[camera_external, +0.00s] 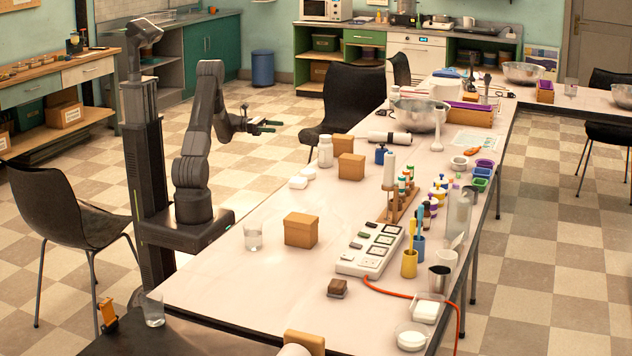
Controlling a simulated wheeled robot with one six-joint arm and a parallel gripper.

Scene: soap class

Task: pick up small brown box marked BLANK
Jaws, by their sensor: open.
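Several brown boxes stand on the long white table. A larger lidded brown box (301,230) is near its left edge, and two smaller brown boxes stand farther back, one in front (351,167) and one behind (342,146). Another brown box (304,343) is cut off at the bottom edge of the picture. No BLANK mark is readable on any of them, so I cannot tell which is the marked one. My gripper (270,127) is open and empty, held in the air left of the two smaller boxes, apart from them.
The long table (215,285) also holds a glass (253,237), a white bottle (325,151), a white device (371,251), a small dark brown block (337,288) and an orange cable (395,294). A black chair (350,101) stands behind my gripper. Bare tabletop lies around the larger box.

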